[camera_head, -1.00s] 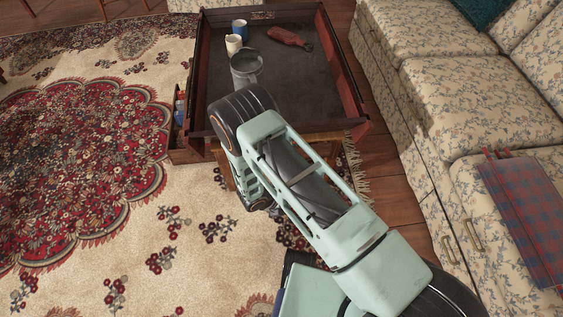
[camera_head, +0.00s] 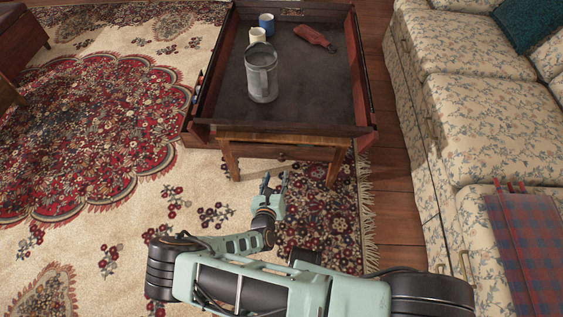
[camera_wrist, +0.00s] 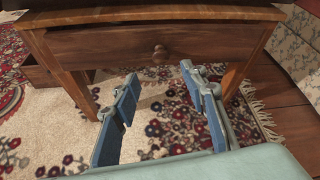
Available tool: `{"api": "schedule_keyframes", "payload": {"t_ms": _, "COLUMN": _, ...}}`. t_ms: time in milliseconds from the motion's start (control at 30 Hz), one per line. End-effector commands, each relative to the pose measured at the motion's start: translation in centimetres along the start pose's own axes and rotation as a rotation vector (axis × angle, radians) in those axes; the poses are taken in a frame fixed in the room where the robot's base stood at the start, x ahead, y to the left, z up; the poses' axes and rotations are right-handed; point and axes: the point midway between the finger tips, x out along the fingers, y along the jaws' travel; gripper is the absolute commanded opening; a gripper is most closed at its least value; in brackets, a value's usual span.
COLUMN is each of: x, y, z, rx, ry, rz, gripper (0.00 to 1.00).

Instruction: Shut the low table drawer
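The low table (camera_head: 222,135) is dark wood with a deep-rimmed top, ahead of me in the head view. A drawer (camera_head: 190,125) sticks out from its left side; the wrist view also shows this drawer (camera_wrist: 40,76) at the left, partly hidden by the table leg. Another drawer front (camera_wrist: 115,53) with a round knob (camera_wrist: 160,52) faces me in the wrist view and looks about flush with the frame. My gripper (camera_head: 275,182) is open and empty, low in front of the table. Its blue-padded fingers (camera_wrist: 160,80) point toward the knobbed front, apart from it.
On the tabletop stand a grey metal mug (camera_head: 262,78), a cream cup (camera_head: 257,35) and a blue cup (camera_head: 266,22), with a red object (camera_head: 314,37) lying behind. A floral sofa (camera_head: 475,110) bounds the right. Patterned rug (camera_head: 90,210) lies clear at the left.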

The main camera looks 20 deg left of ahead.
Motion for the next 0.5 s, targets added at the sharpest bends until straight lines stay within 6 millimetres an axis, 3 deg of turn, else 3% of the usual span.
{"api": "schedule_keyframes", "payload": {"t_ms": 500, "x": 8.9, "y": 0.0, "z": -0.3, "rx": 0.002, "ry": 0.002, "rz": -0.003, "gripper": 0.4}}
